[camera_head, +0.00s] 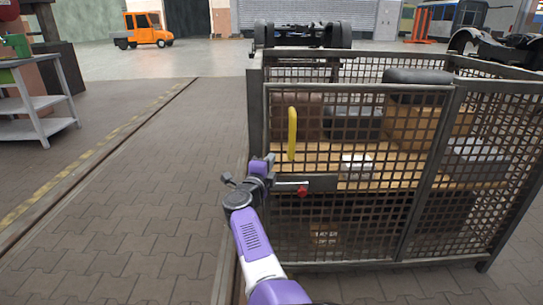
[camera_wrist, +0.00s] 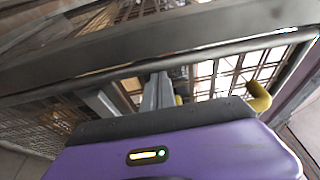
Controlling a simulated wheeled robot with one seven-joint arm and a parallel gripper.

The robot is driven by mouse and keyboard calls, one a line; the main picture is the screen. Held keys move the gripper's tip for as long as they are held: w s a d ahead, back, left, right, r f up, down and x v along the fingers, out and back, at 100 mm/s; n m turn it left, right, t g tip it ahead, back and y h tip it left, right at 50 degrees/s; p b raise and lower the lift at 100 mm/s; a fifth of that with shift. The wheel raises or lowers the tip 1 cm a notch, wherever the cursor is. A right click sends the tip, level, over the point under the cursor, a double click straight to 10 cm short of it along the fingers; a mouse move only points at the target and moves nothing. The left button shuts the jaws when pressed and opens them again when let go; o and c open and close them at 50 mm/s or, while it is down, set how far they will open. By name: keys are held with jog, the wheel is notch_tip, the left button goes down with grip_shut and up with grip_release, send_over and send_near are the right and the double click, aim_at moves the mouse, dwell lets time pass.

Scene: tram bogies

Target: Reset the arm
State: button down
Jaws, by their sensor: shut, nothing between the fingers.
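My purple and white arm (camera_head: 255,245) reaches up from the bottom of the head view to the left front corner of a mesh cage. Its end is beside the cage's front, left of a yellow handle (camera_head: 292,133) and near a red-tipped latch (camera_head: 303,192). In the wrist view my gripper (camera_wrist: 158,90) shows as narrow grey fingers beyond the purple wrist housing, shut with nothing held. The yellow handle also shows in the wrist view (camera_wrist: 258,97), to the right of the fingers and apart from them. Whether the gripper touches the cage is unclear.
The mesh cage (camera_head: 360,88) fills the right side and holds boxes on a wooden shelf. Its dark rail (camera_wrist: 200,48) crosses the wrist view close by. A grey work table (camera_head: 40,100) stands far left. An orange truck (camera_head: 145,28) is at the back. The paved floor (camera_head: 160,160) left of the cage is clear.

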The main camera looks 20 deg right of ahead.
jog(key=s+a+h+p, duration=0.1)
jog(key=s+a+p, duration=0.2)
jog(key=s+a, duration=0.25)
notch_tip(320, 180, up, 7)
jog(key=d+n+t, duration=0.1)
jog(key=t, duration=0.1)
jog(key=s+d+f+n+g+y, duration=0.1)
jog(key=s+f+n+y, duration=0.5)
jog(key=s, duration=1.5)
jog(key=s+f+n+y, duration=0.15)
jog(key=s+n, duration=0.85)
jog(key=s, duration=1.2)
jog(key=s+d+f+n+g+y, duration=0.1)
jog(key=s+f+n+y, duration=0.55)
jog(key=s, duration=1.45)
notch_tip(320, 180, up, 25)
jog(key=n+h+p, duration=0.1)
jog(key=h+p, duration=0.2)
jog(key=p, duration=2)
